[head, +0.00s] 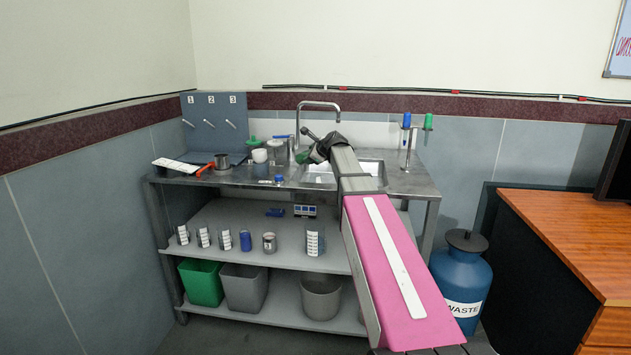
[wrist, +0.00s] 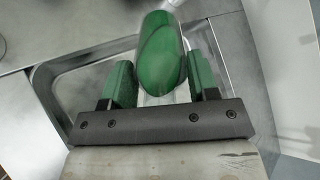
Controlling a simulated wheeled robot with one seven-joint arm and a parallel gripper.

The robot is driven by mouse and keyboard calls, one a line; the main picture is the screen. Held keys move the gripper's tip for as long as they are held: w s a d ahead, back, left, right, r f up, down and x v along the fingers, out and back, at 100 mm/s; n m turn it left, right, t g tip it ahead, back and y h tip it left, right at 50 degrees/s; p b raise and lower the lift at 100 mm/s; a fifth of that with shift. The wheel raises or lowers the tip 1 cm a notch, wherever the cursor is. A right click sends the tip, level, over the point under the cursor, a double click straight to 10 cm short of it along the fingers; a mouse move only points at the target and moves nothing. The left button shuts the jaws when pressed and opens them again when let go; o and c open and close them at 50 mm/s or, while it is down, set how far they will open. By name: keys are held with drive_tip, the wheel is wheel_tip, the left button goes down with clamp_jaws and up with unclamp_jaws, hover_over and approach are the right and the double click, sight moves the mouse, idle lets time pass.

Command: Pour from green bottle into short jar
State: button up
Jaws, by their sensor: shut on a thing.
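My gripper (wrist: 162,80) is shut on the green bottle (wrist: 163,50), whose rounded green body shows between the two green-padded fingers in the wrist view. In the head view my gripper (head: 312,152) is above the bench, at the left edge of the sink. The bottle is hard to tell from the green finger pads there. A clear, short glass jar (head: 277,152) stands on the bench just left of my gripper and looks like the short jar. The bottle's mouth and the jar's contents cannot be made out.
A blue cap (head: 279,179) lies near the bench's front edge.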

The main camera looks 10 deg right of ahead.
drive_tip(key=shift+f+t+y+p, duration=0.65)
drive_tip(key=shift+f+t, duration=0.35)
drive_tip(key=shift+t, duration=0.4)
idle(3.9)
drive_tip(key=shift+r+g+h, duration=0.65)
drive_tip(key=shift+r+g, duration=0.4)
drive_tip(key=shift+g, duration=0.35)
